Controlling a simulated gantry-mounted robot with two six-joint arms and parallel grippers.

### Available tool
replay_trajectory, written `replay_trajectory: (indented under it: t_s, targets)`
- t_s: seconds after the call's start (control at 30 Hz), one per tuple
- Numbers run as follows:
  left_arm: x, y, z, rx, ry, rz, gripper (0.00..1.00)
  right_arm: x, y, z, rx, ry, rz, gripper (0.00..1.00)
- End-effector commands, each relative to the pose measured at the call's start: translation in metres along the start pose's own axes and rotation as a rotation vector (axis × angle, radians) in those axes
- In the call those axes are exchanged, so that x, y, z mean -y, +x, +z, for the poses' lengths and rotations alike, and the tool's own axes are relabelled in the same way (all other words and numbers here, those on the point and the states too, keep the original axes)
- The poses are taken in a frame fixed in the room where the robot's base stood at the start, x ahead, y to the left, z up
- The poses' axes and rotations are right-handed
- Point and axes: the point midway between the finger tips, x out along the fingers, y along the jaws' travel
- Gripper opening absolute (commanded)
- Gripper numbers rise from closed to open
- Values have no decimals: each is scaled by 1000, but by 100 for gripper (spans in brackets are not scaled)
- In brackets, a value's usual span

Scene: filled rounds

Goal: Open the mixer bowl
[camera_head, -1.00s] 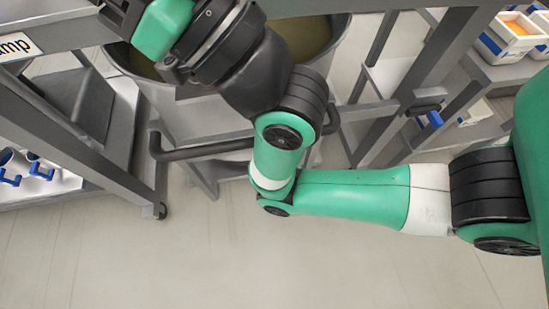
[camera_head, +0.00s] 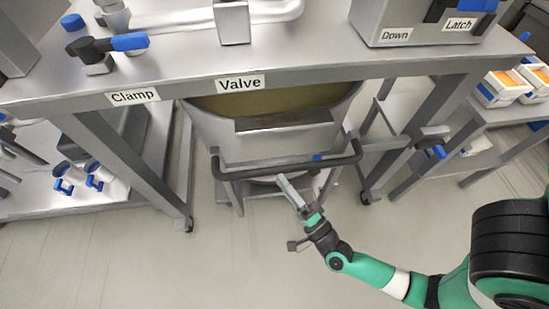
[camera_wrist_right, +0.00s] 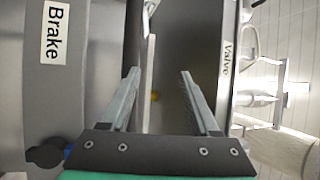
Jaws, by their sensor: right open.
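The mixer bowl (camera_head: 212,130) is a large grey vessel under the steel frame in the head view. Its yellowish-brown inside shows just below the frame's edge, and the frame hides its far part. A dark handle bar (camera_head: 240,172) runs across its front. My right gripper (camera_head: 284,182) is by the middle of this bar; I cannot tell whether it touches. In the right wrist view the gripper (camera_wrist_right: 159,73) has its two fingers apart, with nothing seen held between them. My left gripper is not in view.
The frame carries labels reading Clamp (camera_head: 133,97), Valve (camera_head: 240,83), Down (camera_head: 395,36) and Latch (camera_head: 459,24). A blue-handled lever (camera_head: 128,42) sits above Clamp. A Brake label (camera_wrist_right: 55,32) shows in the wrist view. Shelves flank the bowl; the floor in front is clear.

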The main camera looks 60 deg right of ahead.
Motion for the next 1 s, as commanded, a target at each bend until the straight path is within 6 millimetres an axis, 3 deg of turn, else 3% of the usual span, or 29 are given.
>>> replay_trajectory:
  t_s: [0.03, 0.13, 0.37, 0.57, 0.8, 1.0]
  targets:
    - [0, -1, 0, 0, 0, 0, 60, -18, -23, -17, -38, 13, 47, 62]
    - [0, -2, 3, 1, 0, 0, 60, -36, -49, -38, -95, 34, 89, 62]
    - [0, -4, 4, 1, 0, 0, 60, -39, -52, -43, -113, 40, 93, 62]
    - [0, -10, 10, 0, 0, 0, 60, -42, -26, -47, -118, 38, 89, 62]
    - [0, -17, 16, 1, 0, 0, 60, -46, 30, -52, -112, 38, 87, 62]
    - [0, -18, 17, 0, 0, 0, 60, -48, 57, -54, -109, 37, 91, 62]
